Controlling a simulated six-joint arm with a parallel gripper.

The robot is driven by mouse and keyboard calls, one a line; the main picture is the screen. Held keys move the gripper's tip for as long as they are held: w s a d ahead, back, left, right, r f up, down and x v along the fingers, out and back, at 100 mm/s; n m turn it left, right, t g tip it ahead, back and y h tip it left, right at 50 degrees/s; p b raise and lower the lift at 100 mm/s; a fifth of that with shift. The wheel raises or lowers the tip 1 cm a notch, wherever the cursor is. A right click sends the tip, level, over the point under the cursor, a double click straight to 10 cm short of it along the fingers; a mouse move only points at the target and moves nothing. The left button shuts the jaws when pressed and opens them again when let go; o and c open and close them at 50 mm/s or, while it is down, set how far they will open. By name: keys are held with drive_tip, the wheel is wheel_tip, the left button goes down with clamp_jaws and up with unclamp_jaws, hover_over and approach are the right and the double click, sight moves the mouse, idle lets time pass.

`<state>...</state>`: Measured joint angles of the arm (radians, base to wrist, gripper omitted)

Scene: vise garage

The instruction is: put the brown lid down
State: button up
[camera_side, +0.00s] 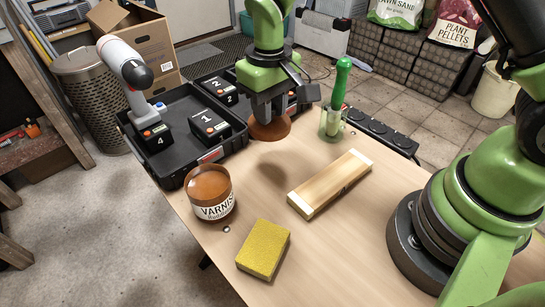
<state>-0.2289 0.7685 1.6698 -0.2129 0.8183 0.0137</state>
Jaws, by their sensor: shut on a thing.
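The brown lid (270,129) is a round, reddish-brown disc near the back middle of the table. My gripper (268,108) points down over it and is shut on it. The lid hangs above the wooden table, and a soft shadow lies on the tabletop below and in front of it. The fingers hide the lid's middle. A varnish jar (210,192) with a brown top surface and a white label stands at the front left of the lid, apart from it.
A black tray (167,172) with numbered battery blocks stands left and behind. A glass cup (331,124) with a green-handled tool is close right of the lid. A wooden block (330,184) and a yellow sponge (263,249) lie in front. Bare tabletop shows between jar and block.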

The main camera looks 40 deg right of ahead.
hover_over(274, 160)
wheel_tip(274, 160, down, 6)
drive_tip(key=shift+r, duration=0.1)
drive_tip(key=shift+f, duration=2.3)
drive_tip(key=shift+f, duration=0.1)
drive_tip(key=o, duration=0.9)
